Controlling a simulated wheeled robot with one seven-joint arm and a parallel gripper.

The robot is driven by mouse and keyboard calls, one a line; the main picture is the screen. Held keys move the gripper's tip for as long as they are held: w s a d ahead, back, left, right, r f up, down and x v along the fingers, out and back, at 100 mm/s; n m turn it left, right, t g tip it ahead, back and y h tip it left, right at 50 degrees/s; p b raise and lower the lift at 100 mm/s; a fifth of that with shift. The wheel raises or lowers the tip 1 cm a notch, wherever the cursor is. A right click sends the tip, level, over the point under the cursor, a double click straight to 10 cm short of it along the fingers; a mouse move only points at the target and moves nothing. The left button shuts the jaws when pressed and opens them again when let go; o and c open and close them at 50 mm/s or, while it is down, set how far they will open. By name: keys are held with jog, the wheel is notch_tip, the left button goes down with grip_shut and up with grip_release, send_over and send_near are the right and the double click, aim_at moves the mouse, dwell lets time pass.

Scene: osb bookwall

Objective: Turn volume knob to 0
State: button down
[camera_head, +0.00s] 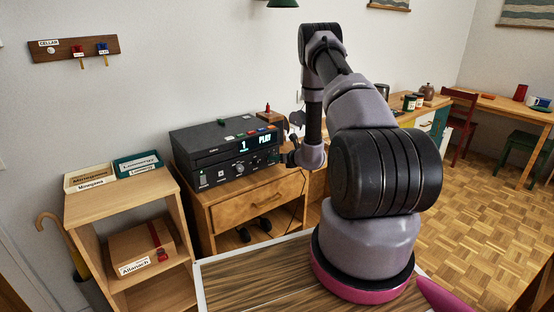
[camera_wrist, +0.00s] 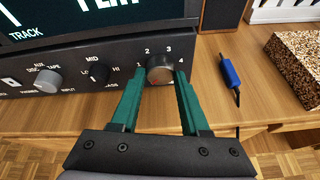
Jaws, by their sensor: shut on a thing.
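The stereo (camera_head: 224,155), a black unit with a lit display reading 1 and PLAY, stands on a wooden cabinet. In the wrist view its front panel (camera_wrist: 118,62) fills the upper left. A round, dark metallic knob (camera_wrist: 160,66) sits at the panel's right, with the numbers 1, 2, 3 and 4 printed around its top. My gripper (camera_wrist: 160,77) has its two green fingers shut on this knob, one on each side. A small light mark shows near the knob's lower right. The 0 mark is not visible.
Left of it are a MID knob (camera_wrist: 98,72) and a grey selector knob (camera_wrist: 47,79). A blue connector (camera_wrist: 230,73) on a cable and a speckled block (camera_wrist: 299,63) lie to the right on the wooden top. A shelf (camera_head: 123,200) stands left of the cabinet (camera_head: 250,207).

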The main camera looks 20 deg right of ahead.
dwell(0.4)
jog(key=shift+c, duration=2)
grip_release()
jog(key=v, duration=1.1)
jog(key=shift+w, duration=0.1)
